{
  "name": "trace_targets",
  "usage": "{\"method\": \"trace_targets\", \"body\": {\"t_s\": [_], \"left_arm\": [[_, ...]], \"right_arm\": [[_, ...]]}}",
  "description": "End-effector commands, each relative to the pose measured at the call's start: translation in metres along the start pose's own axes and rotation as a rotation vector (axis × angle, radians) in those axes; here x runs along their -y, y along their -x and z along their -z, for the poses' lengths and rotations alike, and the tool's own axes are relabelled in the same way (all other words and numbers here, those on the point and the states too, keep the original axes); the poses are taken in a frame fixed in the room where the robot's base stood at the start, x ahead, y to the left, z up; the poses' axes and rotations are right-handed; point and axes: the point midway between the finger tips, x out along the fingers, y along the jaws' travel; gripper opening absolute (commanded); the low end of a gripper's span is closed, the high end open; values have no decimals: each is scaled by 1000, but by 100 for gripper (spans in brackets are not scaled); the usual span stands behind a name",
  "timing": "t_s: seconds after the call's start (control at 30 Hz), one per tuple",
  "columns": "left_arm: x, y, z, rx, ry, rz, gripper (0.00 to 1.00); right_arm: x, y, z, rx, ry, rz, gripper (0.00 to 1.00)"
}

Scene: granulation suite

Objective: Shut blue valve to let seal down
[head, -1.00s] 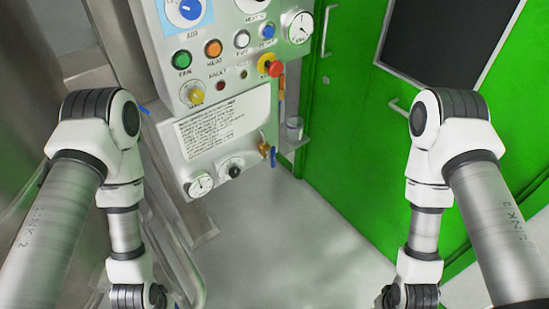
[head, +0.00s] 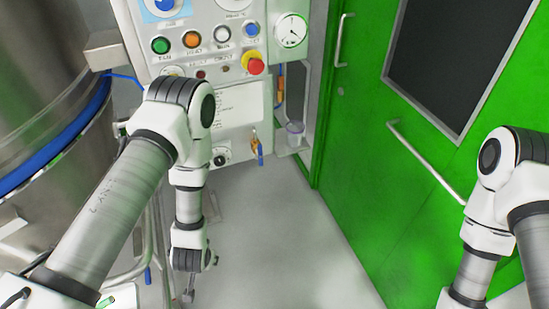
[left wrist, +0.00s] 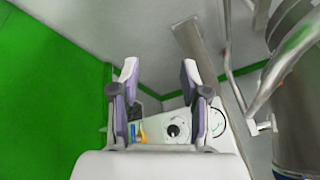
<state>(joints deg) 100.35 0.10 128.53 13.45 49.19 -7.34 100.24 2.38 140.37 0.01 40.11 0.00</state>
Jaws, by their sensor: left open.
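The blue valve handle (head: 261,156) hangs roughly vertical from a brass valve body (head: 254,141) at the lower right edge of the control panel. In the left wrist view the blue handle (left wrist: 132,132) and the brass part show small, partly behind my left finger. My left gripper (left wrist: 159,72) is open and empty, with the panel's lower part beyond its fingers and the valve apart from them.
The panel (head: 172,97) carries buttons, gauges and a red stop knob (head: 253,66). A steel vessel (head: 50,60) and pipes stand left. A green door (head: 365,190) with a long handle (head: 425,160) stands right. Grey floor (head: 270,240) below the panel is clear.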

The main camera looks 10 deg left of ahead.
Motion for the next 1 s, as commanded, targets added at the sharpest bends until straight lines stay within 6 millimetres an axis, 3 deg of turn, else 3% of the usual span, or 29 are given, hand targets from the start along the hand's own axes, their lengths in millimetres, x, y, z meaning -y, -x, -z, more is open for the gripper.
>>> {"method": "trace_targets", "body": {"t_s": [0.1, 0.17, 0.37, 0.5, 0.6, 0.7, 0.8, 1.0], "left_arm": [[2, -33, 50, -152, 20, 73, 46], [3, -47, 79, -238, 37, 114, 46], [-7, -86, 193, -579, 126, 266, 46], [-38, -103, 273, -851, 248, 355, 46], [-76, -109, 313, -1019, 352, 378, 46], [-106, -110, 329, -1105, 415, 368, 46], [-121, -109, 335, -1136, 434, 352, 46], [-116, -109, 351, -1142, 441, 348, 46]], "right_arm": [[0, -18, 0, 0, 2, 0, 64], [0, -28, 0, 0, 3, 0, 64], [0, -75, 0, 0, 2, 0, 64], [-1, -133, 0, 0, 2, 0, 64], [-1, -182, 0, 0, 2, 0, 64], [-1, -211, 0, 1, 2, 0, 64], [-1, -221, 0, 0, 2, 0, 64], [-1, -218, 0, -1, 2, 0, 64]]}}
